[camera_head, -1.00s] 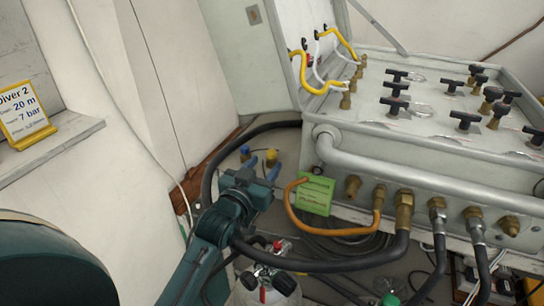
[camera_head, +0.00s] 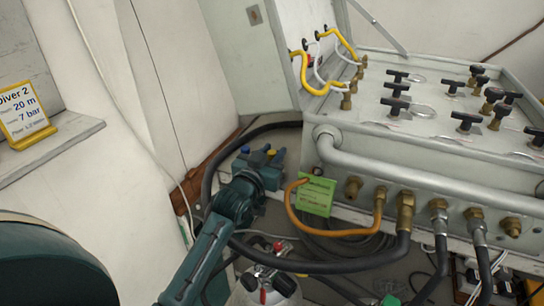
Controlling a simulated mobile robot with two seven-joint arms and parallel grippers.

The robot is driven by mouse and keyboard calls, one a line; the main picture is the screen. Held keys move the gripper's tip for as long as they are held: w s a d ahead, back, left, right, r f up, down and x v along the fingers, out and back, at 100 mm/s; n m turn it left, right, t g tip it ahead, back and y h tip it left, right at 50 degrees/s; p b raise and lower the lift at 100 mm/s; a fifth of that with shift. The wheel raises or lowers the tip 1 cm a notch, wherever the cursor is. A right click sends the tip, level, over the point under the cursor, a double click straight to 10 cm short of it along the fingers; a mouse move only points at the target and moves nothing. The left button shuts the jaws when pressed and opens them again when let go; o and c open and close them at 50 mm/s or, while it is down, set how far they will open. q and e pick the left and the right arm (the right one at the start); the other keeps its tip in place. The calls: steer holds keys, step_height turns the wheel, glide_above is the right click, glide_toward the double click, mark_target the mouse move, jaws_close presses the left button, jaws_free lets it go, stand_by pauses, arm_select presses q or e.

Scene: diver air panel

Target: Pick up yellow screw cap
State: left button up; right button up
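My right gripper is not in view.
The grey air panel case (camera_head: 420,140) with valves and brass fittings fills the right. A green tag (camera_head: 316,194), an orange hose (camera_head: 292,212) and a black hose (camera_head: 340,266) lie close right of my gripper. A gas cylinder (camera_head: 265,290) stands below.

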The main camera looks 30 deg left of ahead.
arm_select(q)
jaws_close()
